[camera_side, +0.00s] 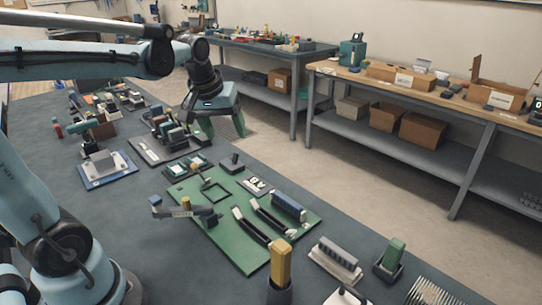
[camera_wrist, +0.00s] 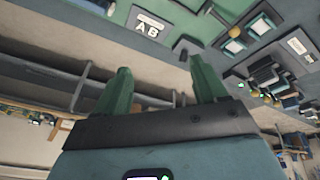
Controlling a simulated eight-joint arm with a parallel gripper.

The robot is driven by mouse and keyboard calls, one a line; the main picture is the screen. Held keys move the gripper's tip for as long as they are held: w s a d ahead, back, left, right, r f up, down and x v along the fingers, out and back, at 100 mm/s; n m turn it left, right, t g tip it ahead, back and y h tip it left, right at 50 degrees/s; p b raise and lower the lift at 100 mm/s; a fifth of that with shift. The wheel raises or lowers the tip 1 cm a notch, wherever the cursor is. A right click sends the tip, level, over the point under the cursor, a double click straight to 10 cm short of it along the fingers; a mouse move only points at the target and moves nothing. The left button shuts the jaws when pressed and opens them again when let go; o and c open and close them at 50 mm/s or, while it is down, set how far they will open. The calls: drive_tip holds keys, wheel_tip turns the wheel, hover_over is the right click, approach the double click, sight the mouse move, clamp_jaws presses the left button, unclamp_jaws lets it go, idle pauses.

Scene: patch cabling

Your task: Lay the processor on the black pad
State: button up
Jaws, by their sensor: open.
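My gripper (camera_side: 225,136) is open and empty, raised near the far right edge of the dark table; its two green fingers stand apart in the wrist view (camera_wrist: 160,65). Two small trays with pale, teal-edged square chips lie by the green board's far left corner: one chip (camera_side: 178,169), which may be the processor, is nearer, and another tray (camera_side: 198,164) has a tan knob on or over it. Both trays also show in the wrist view (camera_wrist: 235,47). A small dark square piece (camera_side: 235,163) at the board's far end may be the black pad; I cannot tell.
The green board (camera_side: 245,258) carries a black square frame (camera_side: 214,192), black slot bars and a blue connector row (camera_side: 289,206). A blue plate with a grey block (camera_side: 103,162) and a module rack (camera_side: 172,137) stand left of it. A tan-topped post (camera_side: 281,262) rises in front.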

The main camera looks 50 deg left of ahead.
drive_tip(key=s+d+f+m+t+h, duration=0.1)
drive_tip(key=s+d+f+m+t, duration=0.2)
drive_tip(key=s+d+m, duration=0.4)
drive_tip(key=d+f, duration=0.1)
drive_tip(key=d, duration=0.3)
drive_tip(key=shift+s+d+f+m, duration=0.15)
drive_tip(key=shift+s+f+m, duration=0.1)
drive_tip(key=shift+f+m, duration=0.15)
drive_tip(key=shift+r, duration=0.1)
idle(1.0)
